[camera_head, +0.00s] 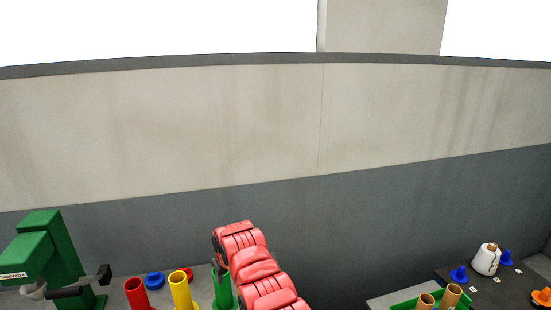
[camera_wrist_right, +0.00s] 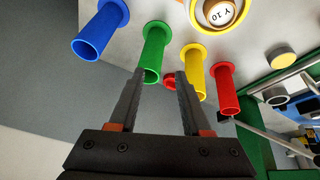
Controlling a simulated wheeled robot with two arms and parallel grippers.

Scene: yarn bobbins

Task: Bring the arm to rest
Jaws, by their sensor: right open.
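My right arm (camera_head: 262,275) rises red at the bottom middle of the head view. My right gripper (camera_wrist_right: 160,76) shows in the right wrist view with its two dark fingers apart and nothing held between them. Its fingertips lie near the green tube (camera_wrist_right: 153,53) and the yellow tube (camera_wrist_right: 194,67) in the picture; whether they touch is unclear. In the head view the arm's end is beside the green tube (camera_head: 223,290), and the fingers are mostly hidden. My left gripper is in neither view.
Red (camera_head: 137,293) and yellow (camera_head: 181,290) tubes stand left of the arm, near a green machine (camera_head: 50,255). A white bobbin (camera_head: 486,260) stands on a dark surface at right.

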